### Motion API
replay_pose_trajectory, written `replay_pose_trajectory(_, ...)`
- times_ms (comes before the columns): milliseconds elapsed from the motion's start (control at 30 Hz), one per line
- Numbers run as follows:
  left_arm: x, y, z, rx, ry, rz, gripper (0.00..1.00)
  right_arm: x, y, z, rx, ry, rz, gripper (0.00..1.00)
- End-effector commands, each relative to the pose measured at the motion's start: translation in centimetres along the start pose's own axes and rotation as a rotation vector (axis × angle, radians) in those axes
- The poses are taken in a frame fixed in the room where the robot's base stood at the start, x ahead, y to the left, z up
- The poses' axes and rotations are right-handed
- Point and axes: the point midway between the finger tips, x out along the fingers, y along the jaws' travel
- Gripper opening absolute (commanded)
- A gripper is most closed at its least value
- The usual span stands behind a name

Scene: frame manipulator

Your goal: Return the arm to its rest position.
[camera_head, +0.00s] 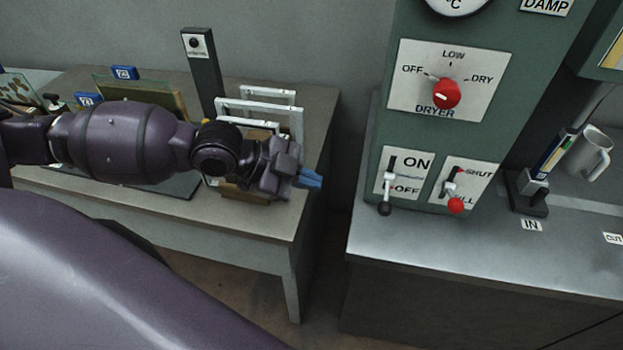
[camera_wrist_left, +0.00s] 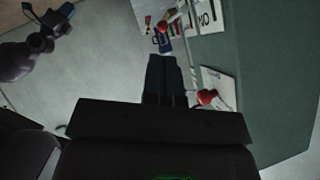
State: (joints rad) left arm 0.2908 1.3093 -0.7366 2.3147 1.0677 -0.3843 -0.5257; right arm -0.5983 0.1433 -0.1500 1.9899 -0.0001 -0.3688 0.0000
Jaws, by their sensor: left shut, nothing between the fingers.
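My left arm (camera_head: 120,143) reaches in from the left in the head view, stretched over the small table. My left gripper (camera_head: 312,180) has blue fingertips and is shut and empty, just past the table's right edge, in the gap before the dryer panel. In the left wrist view the left gripper (camera_wrist_left: 163,70) shows its dark fingers together, with nothing held. What looks like my right gripper (camera_wrist_left: 55,18) shows small at the upper left of that view; its jaws are too small to read.
The small table (camera_head: 235,222) carries white frames (camera_head: 270,105), a dark post (camera_head: 203,75) and framed boards. To the right stands a green panel (camera_head: 375,125) with a red dryer knob (camera_head: 446,93) and two levers. A white mug (camera_head: 590,152) stands on the grey counter (camera_head: 420,235).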

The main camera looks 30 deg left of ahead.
Motion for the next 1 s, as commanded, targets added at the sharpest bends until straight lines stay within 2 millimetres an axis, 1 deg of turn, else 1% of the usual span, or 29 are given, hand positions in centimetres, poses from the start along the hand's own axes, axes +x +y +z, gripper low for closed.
replay_pose_trajectory(200,0.0,0.0,0.0,0.000,0.000,0.000,0.00,-0.3,0.0,0.6,0.002,-0.011,0.002,0.00)
replay_pose_trajectory(367,0.2,0.3,0.0,-0.005,0.000,0.002,0.00,-0.4,0.0,0.6,0.002,-0.012,0.002,0.00)
replay_pose_trajectory(467,0.9,1.3,-0.1,-0.020,-0.003,0.010,0.00,-0.3,0.0,0.5,0.002,-0.010,0.002,0.00)
replay_pose_trajectory(733,3.5,5.6,0.1,-0.139,-0.069,-0.012,0.00,0.0,0.0,-0.1,0.000,0.002,0.000,0.00)
replay_pose_trajectory(867,4.0,7.1,0.6,-0.229,-0.130,-0.057,0.00,0.2,-0.1,-0.4,0.000,0.008,-0.001,0.00)
replay_pose_trajectory(1000,4.0,8.4,1.8,-0.354,-0.217,-0.125,0.00,0.2,-0.1,-0.4,0.000,0.008,-0.001,0.00)
